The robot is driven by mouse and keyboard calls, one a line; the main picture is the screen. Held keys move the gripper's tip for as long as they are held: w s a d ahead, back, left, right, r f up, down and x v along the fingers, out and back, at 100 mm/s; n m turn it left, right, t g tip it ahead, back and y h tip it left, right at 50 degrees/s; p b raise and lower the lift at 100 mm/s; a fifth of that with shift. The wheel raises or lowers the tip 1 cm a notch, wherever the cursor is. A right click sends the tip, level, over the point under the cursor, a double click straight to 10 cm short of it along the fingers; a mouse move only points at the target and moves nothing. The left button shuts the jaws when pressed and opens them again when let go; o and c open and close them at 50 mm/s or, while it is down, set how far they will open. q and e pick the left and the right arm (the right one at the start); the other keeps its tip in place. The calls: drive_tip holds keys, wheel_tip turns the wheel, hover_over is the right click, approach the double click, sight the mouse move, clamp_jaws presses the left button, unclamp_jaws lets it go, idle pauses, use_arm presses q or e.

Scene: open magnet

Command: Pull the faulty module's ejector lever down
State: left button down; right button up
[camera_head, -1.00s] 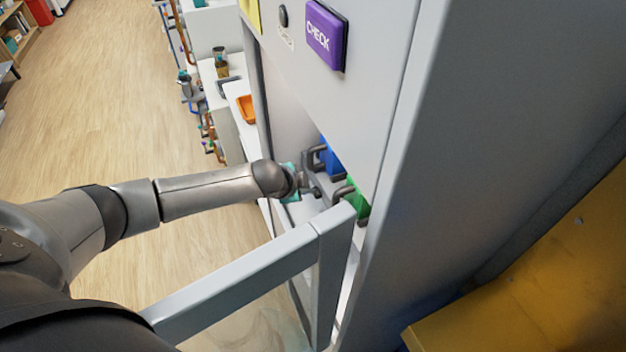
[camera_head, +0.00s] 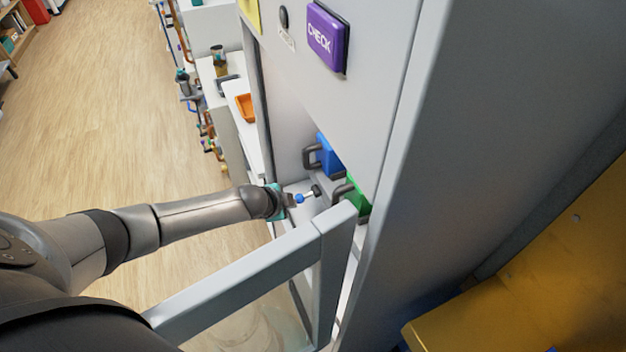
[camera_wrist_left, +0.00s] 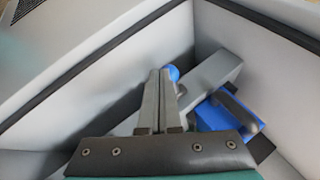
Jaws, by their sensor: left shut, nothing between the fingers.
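The blue module (camera_head: 328,156) with a dark handle sits inside the open cabinet, and a green module (camera_head: 358,194) sits to its right. In the left wrist view the blue module (camera_wrist_left: 213,116) is right of the fingers. A lever with a blue ball tip (camera_head: 299,198) sticks out below the blue module. In the left wrist view the blue ball (camera_wrist_left: 173,73) shows just beyond the fingertips. My left gripper (camera_head: 288,199) is shut and empty, its fingers (camera_wrist_left: 162,78) close to the ball; whether they touch is unclear. No module is visibly marked faulty. My right gripper is out of view.
The cabinet's open door frame (camera_head: 240,270) crosses below my left arm. A purple CHECK button (camera_head: 326,36) is on the cabinet front. An orange tray (camera_head: 246,107) lies on a counter behind. Open floor lies to the left.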

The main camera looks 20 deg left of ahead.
use_arm(q)
drive_tip(key=shift+f, duration=0.3)
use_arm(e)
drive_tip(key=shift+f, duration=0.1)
use_arm(q)
drive_tip(key=shift+w, duration=0.1)
